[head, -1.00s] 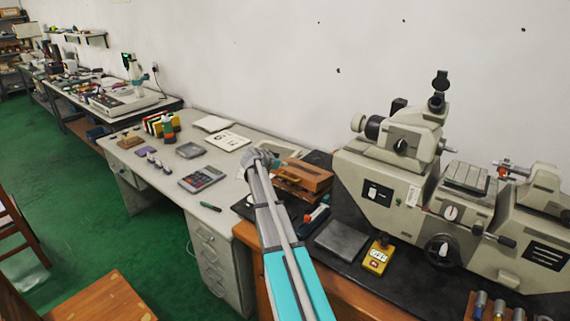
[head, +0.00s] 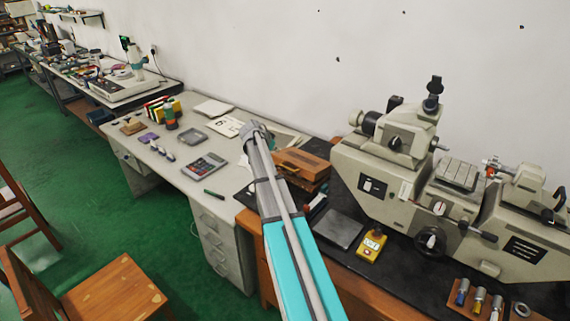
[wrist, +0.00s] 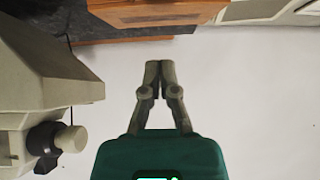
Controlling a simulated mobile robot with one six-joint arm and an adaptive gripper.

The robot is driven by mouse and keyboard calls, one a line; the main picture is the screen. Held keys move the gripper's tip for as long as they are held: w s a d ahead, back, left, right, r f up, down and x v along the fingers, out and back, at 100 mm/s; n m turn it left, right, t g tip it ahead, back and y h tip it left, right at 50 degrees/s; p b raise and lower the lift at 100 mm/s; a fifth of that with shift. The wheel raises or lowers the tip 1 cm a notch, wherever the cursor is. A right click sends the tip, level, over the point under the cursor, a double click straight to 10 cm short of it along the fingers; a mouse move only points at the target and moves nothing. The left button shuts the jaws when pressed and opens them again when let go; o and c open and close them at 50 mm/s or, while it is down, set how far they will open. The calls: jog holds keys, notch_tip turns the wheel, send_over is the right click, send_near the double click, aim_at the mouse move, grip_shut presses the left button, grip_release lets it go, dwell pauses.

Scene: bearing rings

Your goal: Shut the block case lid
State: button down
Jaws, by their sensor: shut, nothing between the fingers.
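The block case (head: 302,164) is a brown wooden box on the dark bench top, right of my arm. Its upper part looks level and lowered, but at this size I cannot tell whether the lid is fully shut. My forearm hides the case's left end. In the wrist view, a wooden face of what looks like the case (wrist: 155,12) is cut off by the top edge. My gripper (wrist: 159,66) is shut and empty, apart from the case. In the head view, the arm's end (head: 254,130) is up and left of the case, its fingers indistinct.
A large grey measuring machine (head: 415,165) stands right of the case and fills the wrist view's left side. A grey plate (head: 339,228) and a yellow device (head: 371,245) lie in front. A calculator (head: 204,166) is on the left desk. The white wall is behind.

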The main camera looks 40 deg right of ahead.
jog(key=b, duration=1.1)
send_near(285, 163)
jog(key=shift+s+d+f, duration=1.5)
jog(key=shift+d+f, duration=0.1)
jog(key=shift+f, duration=0.05)
